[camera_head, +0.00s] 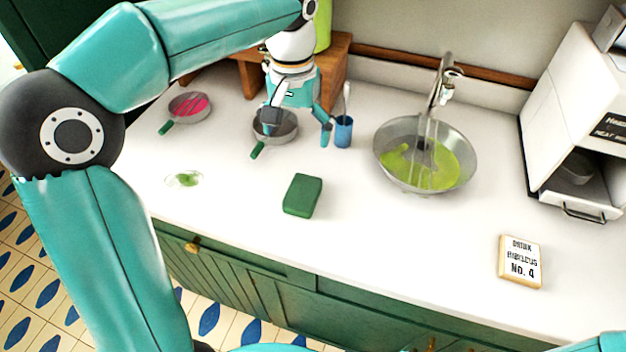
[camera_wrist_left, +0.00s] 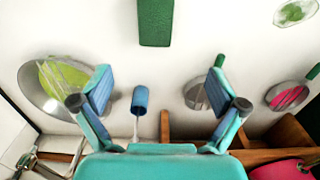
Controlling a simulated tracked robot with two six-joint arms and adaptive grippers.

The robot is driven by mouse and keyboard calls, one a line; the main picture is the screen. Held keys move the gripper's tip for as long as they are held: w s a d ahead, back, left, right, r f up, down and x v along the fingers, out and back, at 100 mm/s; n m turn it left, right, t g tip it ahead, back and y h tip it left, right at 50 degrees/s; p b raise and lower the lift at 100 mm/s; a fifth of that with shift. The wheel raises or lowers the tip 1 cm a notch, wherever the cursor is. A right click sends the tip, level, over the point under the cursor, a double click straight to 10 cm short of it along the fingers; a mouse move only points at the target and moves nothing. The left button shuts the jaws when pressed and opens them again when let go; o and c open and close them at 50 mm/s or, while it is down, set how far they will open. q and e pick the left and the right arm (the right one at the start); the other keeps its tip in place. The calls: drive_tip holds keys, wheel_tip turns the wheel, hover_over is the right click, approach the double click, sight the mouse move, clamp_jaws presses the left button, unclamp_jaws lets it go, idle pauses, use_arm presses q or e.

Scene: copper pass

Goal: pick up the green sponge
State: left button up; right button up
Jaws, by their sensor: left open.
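The green sponge (camera_head: 302,195) lies flat on the white counter, near its front edge, in the head view. It also shows at the top of the left wrist view (camera_wrist_left: 156,22). My left gripper (camera_head: 299,128) is open and empty. It hangs over the back of the counter, behind the sponge and apart from it, near a small pan and a blue cup. In the left wrist view its two blue fingers (camera_wrist_left: 158,88) are spread wide, with nothing held between them. My right gripper is not in view.
A pan (camera_head: 275,127) and a blue cup (camera_head: 343,132) stand near the left gripper. A pan with pink contents (camera_head: 190,106) is at left. A metal basin with green liquid (camera_head: 425,155) sits under a tap. A sign block (camera_head: 520,262) lies at right. Counter around the sponge is clear.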

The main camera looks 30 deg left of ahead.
use_arm(q)
approach(303, 191)
drive_tip(key=f, duration=0.2)
drive_tip(key=a+f, duration=0.1)
drive_tip(key=f, duration=0.2)
drive_tip(key=shift+w, duration=0.2)
drive_tip(key=shift+s+d+f, duration=0.15)
drive_tip(key=shift+d+f, duration=0.05)
drive_tip(key=shift+f, duration=0.45)
drive_tip(key=f, duration=0.4)
drive_tip(key=shift+d+p, duration=0.25)
drive_tip(key=shift+p, duration=0.15)
drive_tip(key=shift+c, duration=0.3)
drive_tip(key=c, duration=0.7)
